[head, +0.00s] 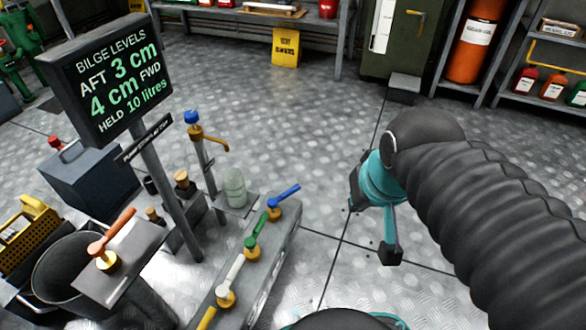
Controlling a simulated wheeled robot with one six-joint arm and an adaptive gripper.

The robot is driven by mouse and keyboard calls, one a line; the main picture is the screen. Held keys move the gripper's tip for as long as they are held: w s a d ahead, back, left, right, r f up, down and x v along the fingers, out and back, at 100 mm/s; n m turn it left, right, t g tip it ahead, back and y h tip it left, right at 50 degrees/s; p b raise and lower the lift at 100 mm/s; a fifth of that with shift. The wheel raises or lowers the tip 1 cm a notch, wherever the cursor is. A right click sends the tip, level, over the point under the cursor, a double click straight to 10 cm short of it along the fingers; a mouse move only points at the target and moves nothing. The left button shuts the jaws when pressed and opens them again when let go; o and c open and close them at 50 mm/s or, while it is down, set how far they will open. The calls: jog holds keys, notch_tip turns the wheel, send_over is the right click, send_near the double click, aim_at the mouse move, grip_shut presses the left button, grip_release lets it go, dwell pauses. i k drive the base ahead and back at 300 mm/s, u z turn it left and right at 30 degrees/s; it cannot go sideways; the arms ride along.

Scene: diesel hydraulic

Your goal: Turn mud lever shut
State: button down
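Several coloured levers stand on brass valve bodies. A blue lever (284,195), a green lever (256,231), a white lever (231,274) and a yellow lever (206,318), cut by the bottom edge, line a grey bench (262,270). An orange lever (110,233) sits on a separate plate (124,262) at the left. No label marks which is the mud lever. My gripper (373,224) is right of the bench, apart from every lever. Its dark fingertips look spread, with nothing seen between them.
A bilge levels sign (113,78) stands on a post behind the orange lever. A hand pump (200,150) and a glass jar (235,187) stand behind the bench. A black bucket (75,268) is at the left. The metal floor (330,130) is clear in the middle.

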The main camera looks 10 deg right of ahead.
aim_at(272, 203)
jog(key=u, duration=0.25)
jog(key=k, duration=0.45)
jog(key=u, duration=0.5)
